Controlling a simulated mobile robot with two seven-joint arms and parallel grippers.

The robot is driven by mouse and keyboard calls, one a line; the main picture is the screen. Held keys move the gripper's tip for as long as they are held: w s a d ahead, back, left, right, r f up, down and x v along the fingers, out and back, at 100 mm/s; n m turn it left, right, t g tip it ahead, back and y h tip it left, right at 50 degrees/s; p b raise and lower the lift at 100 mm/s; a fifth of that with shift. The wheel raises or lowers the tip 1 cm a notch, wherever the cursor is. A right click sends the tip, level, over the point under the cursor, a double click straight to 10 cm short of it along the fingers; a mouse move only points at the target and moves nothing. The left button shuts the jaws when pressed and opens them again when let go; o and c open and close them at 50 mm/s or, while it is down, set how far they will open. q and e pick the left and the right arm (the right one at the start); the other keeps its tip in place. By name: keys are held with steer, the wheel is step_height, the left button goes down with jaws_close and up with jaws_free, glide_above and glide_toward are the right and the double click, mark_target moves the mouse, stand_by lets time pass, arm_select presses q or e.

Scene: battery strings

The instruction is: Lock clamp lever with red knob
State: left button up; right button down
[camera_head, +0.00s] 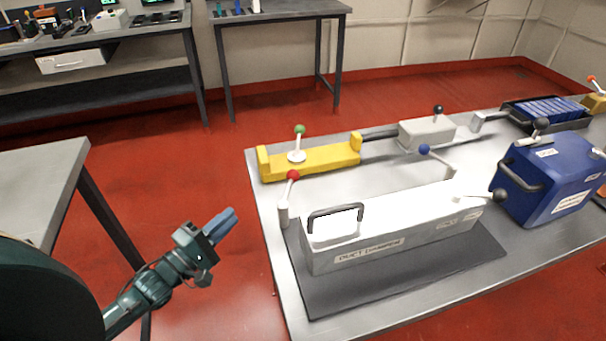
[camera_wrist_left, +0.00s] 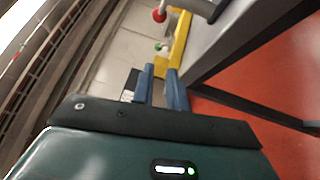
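The clamp lever's red knob (camera_head: 293,175) sits atop a thin tilted rod. The rod rises from a grey post (camera_head: 284,212) at the table's left edge, beside the white duct (camera_head: 402,229). The red knob also shows at the top of the left wrist view (camera_wrist_left: 159,15). My left gripper (camera_head: 228,219) is in the air left of the table, lower in the picture than the knob and apart from it. In the left wrist view its two blue fingers (camera_wrist_left: 160,80) stand apart with nothing between them. My right gripper is in neither view.
The table (camera_head: 268,260) also holds a yellow fixture (camera_head: 320,160) with a green knob (camera_head: 299,130), a blue-knobbed lever (camera_head: 424,149), black-knobbed levers and a blue case (camera_head: 555,180). A grey table (camera_head: 40,175) stands at the left. Red floor lies between.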

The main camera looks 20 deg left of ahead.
mark_target(289, 187)
arm_select(q)
steer(key=shift+w+r, duration=0.35)
steer(key=shift+w, duration=0.35)
jaws_close()
steer(key=x, duration=0.9)
steer(key=shift+w+d+r, duration=0.1)
steer(key=shift+r, duration=0.05)
steer(key=shift+w+d+r+p, duration=0.15)
steer(key=shift+w+d+p, duration=0.1)
steer(key=shift+d, duration=0.35)
steer(key=shift+w+d+r+p, duration=0.1)
steer(key=shift+w+d+p, duration=0.15)
steer(key=shift+d, duration=0.3)
steer(key=shift+w+d, duration=0.3)
steer(key=shift+d, duration=0.35)
steer(key=shift+a, duration=0.1)
